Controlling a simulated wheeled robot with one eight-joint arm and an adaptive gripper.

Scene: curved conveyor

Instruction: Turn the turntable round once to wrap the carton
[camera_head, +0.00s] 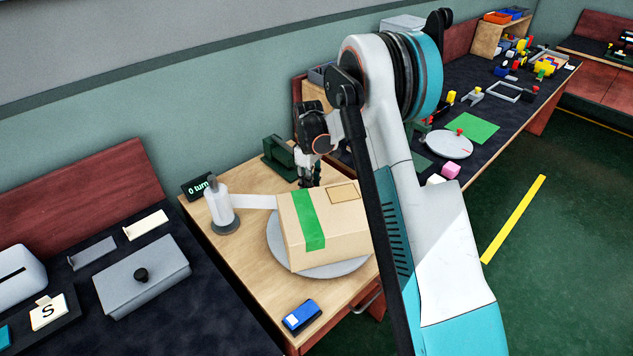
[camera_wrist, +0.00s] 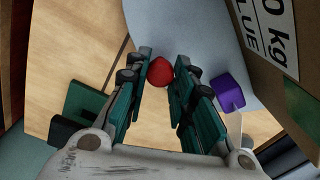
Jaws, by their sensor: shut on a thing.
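The brown carton (camera_head: 345,232) with a green tape band sits on the round grey turntable (camera_head: 335,270). In the wrist view the carton (camera_wrist: 262,70) is at the right and the turntable (camera_wrist: 170,28) at the top. My gripper (camera_head: 308,182) is behind the carton, its fingertips partly hidden there. In the wrist view my gripper (camera_wrist: 160,74) is shut on a red knob (camera_wrist: 159,72) at the turntable's edge. A white film roll (camera_head: 217,202) stands upright at left, with a strip of film (camera_head: 255,202) reaching the carton. A small sign (camera_head: 199,187) reads "0 turn".
A purple block (camera_wrist: 228,92) lies beside the carton. A dark green fixture (camera_head: 279,157) stands behind the turntable. A blue device (camera_head: 301,316) lies at the table's front. A grey lidded box (camera_head: 142,277) is on the left bench. Bare wood (camera_head: 265,300) lies front left.

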